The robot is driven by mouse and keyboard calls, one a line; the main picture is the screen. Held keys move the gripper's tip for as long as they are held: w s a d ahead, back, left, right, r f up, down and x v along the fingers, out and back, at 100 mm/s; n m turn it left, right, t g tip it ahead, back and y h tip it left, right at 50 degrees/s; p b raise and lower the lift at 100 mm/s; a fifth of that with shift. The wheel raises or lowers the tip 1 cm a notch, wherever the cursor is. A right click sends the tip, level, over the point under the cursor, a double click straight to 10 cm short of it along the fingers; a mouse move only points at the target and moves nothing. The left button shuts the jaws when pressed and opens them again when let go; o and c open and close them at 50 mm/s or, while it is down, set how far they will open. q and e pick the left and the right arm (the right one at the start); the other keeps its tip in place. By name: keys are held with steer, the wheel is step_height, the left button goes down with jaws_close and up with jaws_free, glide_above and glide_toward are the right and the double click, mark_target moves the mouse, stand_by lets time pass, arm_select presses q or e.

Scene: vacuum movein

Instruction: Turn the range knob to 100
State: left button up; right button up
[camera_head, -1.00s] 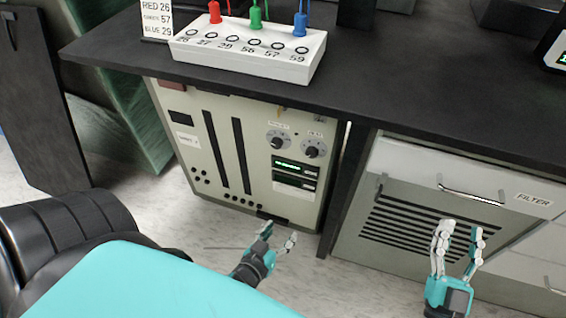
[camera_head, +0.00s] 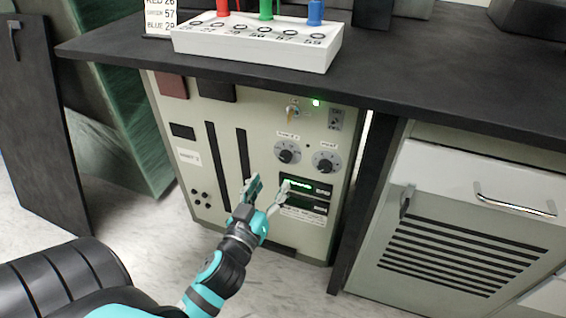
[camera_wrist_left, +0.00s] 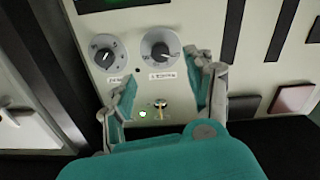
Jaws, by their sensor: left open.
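Two round grey knobs with dark centres sit side by side on the beige cabinet front (camera_head: 222,150): a left knob (camera_head: 288,152) and a right knob (camera_head: 327,161). Their labels are too small to read surely, so I cannot tell which is the range knob. In the left wrist view, the panel is upside down, with the right knob (camera_wrist_left: 104,52) and left knob (camera_wrist_left: 160,47) beyond the fingers. My left gripper (camera_head: 270,194) is open and empty, in front of the panel and below the knobs in the head view. My right gripper is out of view.
A green-lit display (camera_head: 303,187) sits below the knobs. A key (camera_head: 293,110) and a green light are above them. The dark tabletop (camera_head: 420,75) overhangs the cabinet and carries a white box (camera_head: 250,45). A drawer unit (camera_head: 450,220) stands at right.

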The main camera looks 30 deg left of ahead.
mark_target(284, 160)
arm_select(q)
steer(key=b+x, duration=0.1)
steer(key=x, duration=0.8)
steer(key=shift+w, duration=0.1)
jaws_close()
